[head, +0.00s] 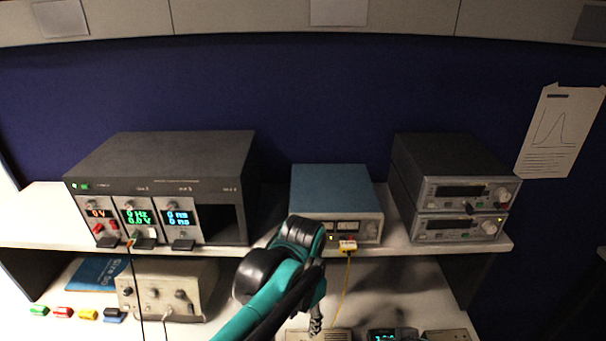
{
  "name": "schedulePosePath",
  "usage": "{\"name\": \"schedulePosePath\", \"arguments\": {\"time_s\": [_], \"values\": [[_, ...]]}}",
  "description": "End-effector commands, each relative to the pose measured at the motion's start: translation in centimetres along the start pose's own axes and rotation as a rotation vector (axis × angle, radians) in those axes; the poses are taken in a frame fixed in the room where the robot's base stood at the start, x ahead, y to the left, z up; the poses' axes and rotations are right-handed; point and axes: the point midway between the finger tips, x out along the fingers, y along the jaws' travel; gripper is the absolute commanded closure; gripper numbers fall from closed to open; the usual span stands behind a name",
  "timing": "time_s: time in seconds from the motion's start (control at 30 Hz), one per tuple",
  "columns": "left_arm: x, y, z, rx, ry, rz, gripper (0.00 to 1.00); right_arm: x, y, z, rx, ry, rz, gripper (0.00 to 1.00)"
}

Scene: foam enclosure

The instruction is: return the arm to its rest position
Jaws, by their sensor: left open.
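My left arm, teal and black, rises from the bottom edge and bends at a thick joint in front of the shelf. Below that joint, my left gripper (316,322) points down over the lower surface. Only a small grey part of it shows, largely hidden behind my own arm. It is open, and I see nothing held in it. My right gripper is not in view.
The shelf (395,248) holds a black instrument rack (170,155), a blue-topped box (332,185) and two stacked units (460,192). Below are a beige device (165,290), coloured connectors (62,312) and small devices (392,335). Cables hang from the shelf, including a yellow one (345,285) near my arm.

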Motion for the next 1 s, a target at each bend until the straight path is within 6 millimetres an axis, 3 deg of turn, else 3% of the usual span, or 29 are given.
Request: {"name": "schedulePosePath", "arguments": {"time_s": [0.17, 0.4, 0.6, 0.77, 1.0], "values": [[0.3, -2.0, 2.9, -0.121, 0.085, -0.032, 0.55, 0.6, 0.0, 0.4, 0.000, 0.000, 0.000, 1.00], [2.4, -6.3, 10.5, -0.467, 0.344, -0.137, 0.55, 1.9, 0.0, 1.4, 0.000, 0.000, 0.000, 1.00], [4.3, -8.2, 14.9, -0.680, 0.517, -0.213, 0.55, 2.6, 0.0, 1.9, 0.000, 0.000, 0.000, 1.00], [5.0, -8.8, 16.3, -0.748, 0.578, -0.240, 0.55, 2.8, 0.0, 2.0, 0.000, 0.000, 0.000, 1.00], [5.0, -8.9, 16.4, -0.757, 0.586, -0.243, 0.55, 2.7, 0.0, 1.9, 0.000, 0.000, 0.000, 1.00]]}}
